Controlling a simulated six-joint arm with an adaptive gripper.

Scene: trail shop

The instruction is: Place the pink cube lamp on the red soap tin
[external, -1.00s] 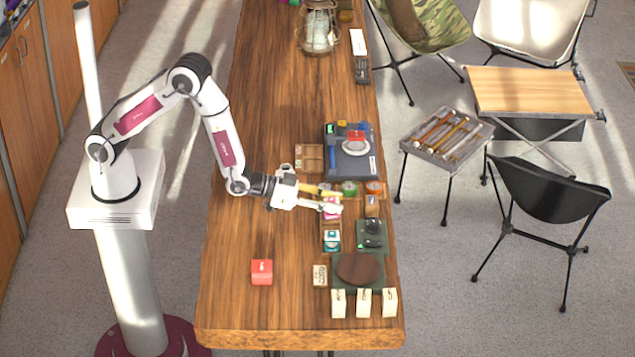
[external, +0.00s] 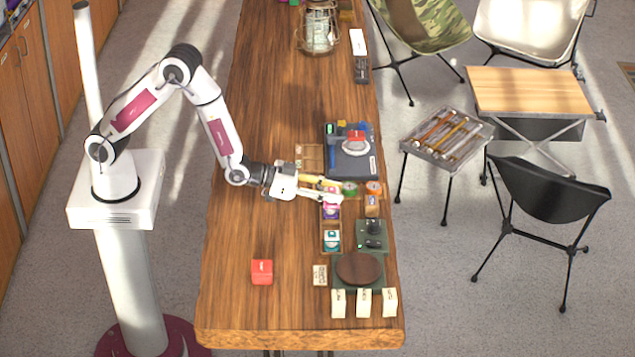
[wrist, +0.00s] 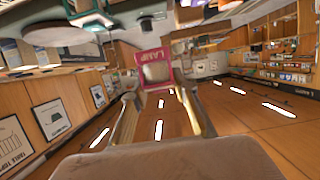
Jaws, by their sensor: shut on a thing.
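The pink cube lamp (wrist: 154,70) shows in the wrist view as a pink square with the word LAMP on it, between my fingertips. My gripper (external: 335,192) is shut on it, above the row of small items at the right side of the counter. In the external view the lamp is mostly hidden by the fingers and hard to pick out. The red soap tin (external: 262,272) stands alone on the wood at the front left of the counter, well to the left and in front of my gripper.
A wooden organizer (external: 331,238) with small boxes lies below and in front of my gripper. A round brown disc (external: 359,268) on a green base and several cream boxes (external: 364,303) stand at front right. The wood (external: 265,225) around and behind the tin is clear.

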